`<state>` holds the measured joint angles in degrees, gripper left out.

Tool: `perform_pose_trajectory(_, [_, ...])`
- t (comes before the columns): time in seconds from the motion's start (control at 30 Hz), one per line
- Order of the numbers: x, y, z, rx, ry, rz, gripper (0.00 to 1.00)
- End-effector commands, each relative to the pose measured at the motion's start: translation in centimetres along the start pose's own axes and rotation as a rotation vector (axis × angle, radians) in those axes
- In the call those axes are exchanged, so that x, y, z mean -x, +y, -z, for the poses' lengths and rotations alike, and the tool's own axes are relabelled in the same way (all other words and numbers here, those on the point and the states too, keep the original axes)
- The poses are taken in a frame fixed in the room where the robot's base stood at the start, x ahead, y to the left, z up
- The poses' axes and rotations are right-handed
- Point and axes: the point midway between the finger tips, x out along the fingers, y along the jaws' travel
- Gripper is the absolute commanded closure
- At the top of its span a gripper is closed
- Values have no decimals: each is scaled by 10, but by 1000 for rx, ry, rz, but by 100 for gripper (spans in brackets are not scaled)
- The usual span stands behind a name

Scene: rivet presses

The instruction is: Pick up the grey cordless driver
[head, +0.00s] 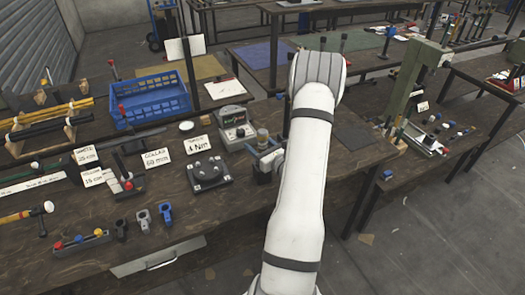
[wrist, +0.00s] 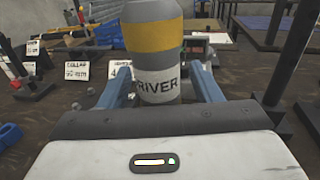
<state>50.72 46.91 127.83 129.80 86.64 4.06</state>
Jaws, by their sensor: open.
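The grey cordless driver (wrist: 155,30) stands upright in the wrist view, close in front of the camera. My gripper (wrist: 160,88) is open, with one blue finger on each side of the driver's lower part. I cannot tell whether either finger touches it. In the head view a small grey cylinder, seemingly the driver (head: 263,139), shows just left of my white arm, with my gripper (head: 268,160) beside it, partly hidden by the arm.
A grey-green device (head: 237,130) stands left of the driver, and a dark plate with knobs (head: 205,172) lies nearer. A blue crate (head: 150,100) and label cards (head: 198,145) stand further left. A green press (head: 415,75) stands on the right bench.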

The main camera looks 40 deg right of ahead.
Motion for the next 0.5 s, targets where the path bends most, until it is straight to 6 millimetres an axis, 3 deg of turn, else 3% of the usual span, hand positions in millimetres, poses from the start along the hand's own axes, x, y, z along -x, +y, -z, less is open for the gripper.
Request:
perform_pose_trajectory(0.2, [0, 0, 0, 0, 0, 1, 43])
perform_pose_trajectory(0.5, [0, 0, 0, 0, 0, 1, 67])
